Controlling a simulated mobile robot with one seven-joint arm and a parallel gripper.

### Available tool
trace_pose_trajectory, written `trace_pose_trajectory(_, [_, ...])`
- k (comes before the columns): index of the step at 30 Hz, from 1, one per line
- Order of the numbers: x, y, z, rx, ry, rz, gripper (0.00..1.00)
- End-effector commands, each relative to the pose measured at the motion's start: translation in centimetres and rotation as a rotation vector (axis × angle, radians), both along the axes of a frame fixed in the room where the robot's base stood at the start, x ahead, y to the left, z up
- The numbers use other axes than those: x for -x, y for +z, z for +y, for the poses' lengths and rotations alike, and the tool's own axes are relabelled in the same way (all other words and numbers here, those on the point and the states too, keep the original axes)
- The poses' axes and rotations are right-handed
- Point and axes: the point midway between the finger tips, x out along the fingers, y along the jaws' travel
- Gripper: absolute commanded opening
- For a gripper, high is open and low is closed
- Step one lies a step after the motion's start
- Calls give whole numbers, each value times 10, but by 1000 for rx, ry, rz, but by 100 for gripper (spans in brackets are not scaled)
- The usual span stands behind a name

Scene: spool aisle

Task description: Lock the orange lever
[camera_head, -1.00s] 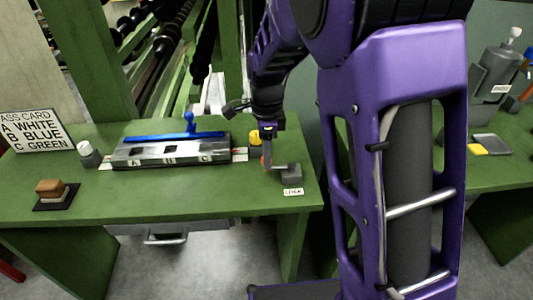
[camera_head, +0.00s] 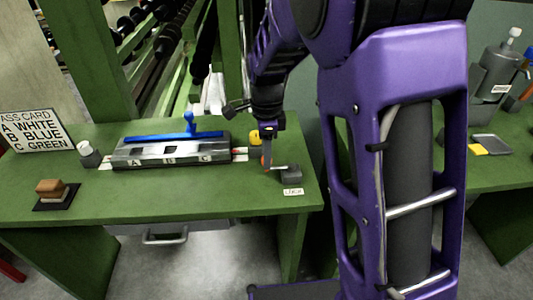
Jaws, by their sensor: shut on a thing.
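The lever is a thin grey rod (camera_head: 278,167) running left from a dark grey block (camera_head: 291,177) at the right end of the green bench. A small orange-red end (camera_head: 263,160) shows at the rod's left tip, mostly hidden by my fingers. A white label (camera_head: 293,191) that seems to read LOCK lies in front of the block. My gripper (camera_head: 267,165) points down and is shut on the lever's orange end. The exact grip is too small to see.
A grey fixture (camera_head: 170,157) marked A, B, C, with a blue handled bar (camera_head: 175,136) on it, stands left of my gripper. A yellow object (camera_head: 254,138) is close behind my fingers. A stamp-like block (camera_head: 51,189) lies front left. The bench's front middle is clear.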

Motion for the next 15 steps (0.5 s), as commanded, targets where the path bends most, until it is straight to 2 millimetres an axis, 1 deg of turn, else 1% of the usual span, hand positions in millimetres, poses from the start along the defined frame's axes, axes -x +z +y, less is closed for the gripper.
trace_pose_trajectory(8, [6,2,0,-1,93,0,0])
trace_pose_trajectory(15, [19,2,-3,-1,283,0,0])
